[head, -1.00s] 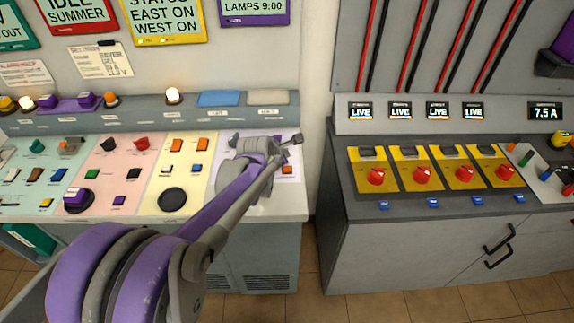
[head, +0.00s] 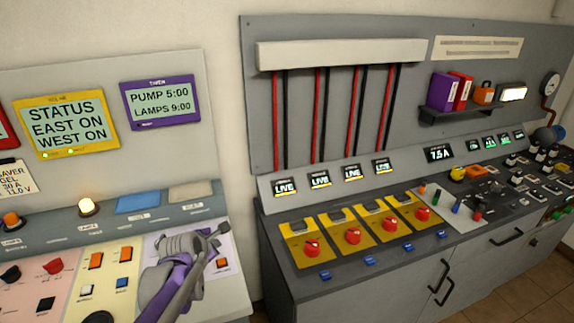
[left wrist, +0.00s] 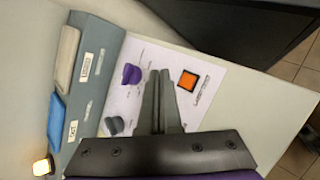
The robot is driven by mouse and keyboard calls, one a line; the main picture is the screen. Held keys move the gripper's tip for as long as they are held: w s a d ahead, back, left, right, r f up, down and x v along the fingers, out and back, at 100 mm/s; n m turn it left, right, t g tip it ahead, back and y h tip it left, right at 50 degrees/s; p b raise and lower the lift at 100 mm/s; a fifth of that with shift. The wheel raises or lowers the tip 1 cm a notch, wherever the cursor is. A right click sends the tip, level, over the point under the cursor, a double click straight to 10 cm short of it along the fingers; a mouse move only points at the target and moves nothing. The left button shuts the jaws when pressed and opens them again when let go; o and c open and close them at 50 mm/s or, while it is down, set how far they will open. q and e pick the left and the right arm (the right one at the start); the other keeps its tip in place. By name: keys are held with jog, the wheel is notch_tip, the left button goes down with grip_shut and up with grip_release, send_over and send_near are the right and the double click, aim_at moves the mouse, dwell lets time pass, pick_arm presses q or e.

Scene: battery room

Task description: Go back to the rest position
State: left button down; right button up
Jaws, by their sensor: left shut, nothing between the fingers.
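My left gripper (head: 222,230) is above the right end of the left console, over its white panel (head: 222,247). Its fingers are together with nothing between them. The orange button (head: 222,263) also shows in the head view, just below the fingertips. The fingers look apart from the panel, but the exact gap cannot be told. My right gripper is in no view.
A second console with yellow switch plates and red knobs (head: 353,237) stands to the right across a narrow gap. A shelf (head: 470,112) with binders is on the wall behind it. Screens (head: 160,101) hang above the left console. Floor shows at lower right.

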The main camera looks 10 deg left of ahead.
pick_arm(q)
jog(key=s+d+f+m+g, duration=0.1)
jog(key=s+d+m, duration=0.4)
jog(key=s+m, duration=0.4)
jog(key=s+d+f+m+g, duration=0.1)
jog(key=s+d+f+m, duration=0.1)
jog(key=s+d+m, duration=0.3)
jog(key=s+d+f+m+g+h, duration=0.1)
jog(key=s+d+m, duration=0.4)
jog(key=s+m, duration=0.7)
jog(key=shift+s+f+m+g, duration=0.15)
jog(key=shift+s+m+g, duration=0.15)
jog(key=shift+m, duration=0.9)
